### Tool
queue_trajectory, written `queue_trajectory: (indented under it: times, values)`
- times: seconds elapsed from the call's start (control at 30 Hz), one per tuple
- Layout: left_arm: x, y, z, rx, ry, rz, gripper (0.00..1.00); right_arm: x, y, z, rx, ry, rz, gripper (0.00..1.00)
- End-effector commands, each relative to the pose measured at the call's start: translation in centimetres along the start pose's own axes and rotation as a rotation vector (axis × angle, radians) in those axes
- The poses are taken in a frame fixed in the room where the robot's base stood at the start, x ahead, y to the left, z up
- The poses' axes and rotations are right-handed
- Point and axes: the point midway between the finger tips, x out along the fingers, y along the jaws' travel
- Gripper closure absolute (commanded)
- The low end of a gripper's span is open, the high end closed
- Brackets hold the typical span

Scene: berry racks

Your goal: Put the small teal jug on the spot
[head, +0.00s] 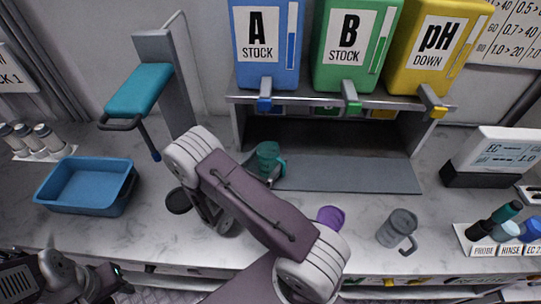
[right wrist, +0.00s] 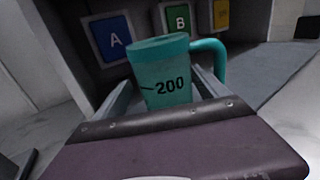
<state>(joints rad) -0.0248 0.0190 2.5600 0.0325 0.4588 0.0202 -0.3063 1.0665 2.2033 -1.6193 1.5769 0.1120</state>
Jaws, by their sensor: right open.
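The small teal jug (head: 268,157) stands at the front left of the dispenser shelf, partly hidden behind my right arm. In the right wrist view the jug (right wrist: 166,72) is upright, with a "200" mark facing me and its handle to the right. My right gripper (right wrist: 165,98) is open, with its grey fingers on either side of the jug; contact cannot be told. In the head view my right arm largely hides this gripper.
A blue tub (head: 85,187) stands left of the spot. A purple cup (head: 331,217) and a grey jug (head: 399,229) stand to the right of my right arm. Stock dispensers (head: 345,45) sit on the shelf behind. A teal-topped stand (head: 139,90) rises at back left.

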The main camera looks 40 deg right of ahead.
Motion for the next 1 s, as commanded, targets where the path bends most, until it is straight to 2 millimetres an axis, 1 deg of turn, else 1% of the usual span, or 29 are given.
queue_trajectory:
  times: [0.03,0.2,0.3,0.4,0.57,1.0]
  values:
    - [0.2,0.0,0.0,0.000,0.000,0.000,0.64,-1.0,0.2,-0.1,0.001,0.000,0.007,0.17]
    - [0.5,0.0,0.1,0.000,0.000,0.000,0.64,-4.0,0.1,-0.1,0.002,0.000,0.005,0.17]
    - [0.6,0.0,0.1,0.000,0.000,0.000,0.64,-5.4,0.1,-0.1,0.002,0.000,0.004,0.17]
    - [0.7,0.0,0.1,0.000,0.000,0.000,0.64,-6.3,0.1,-0.1,0.000,0.000,0.002,0.17]
    - [0.7,0.0,0.1,0.000,0.000,0.000,0.64,-6.9,0.0,0.0,0.000,0.000,-0.001,0.17]
    - [0.7,0.0,0.1,0.000,0.000,0.000,0.64,-6.9,0.0,0.0,0.000,0.000,0.000,0.17]
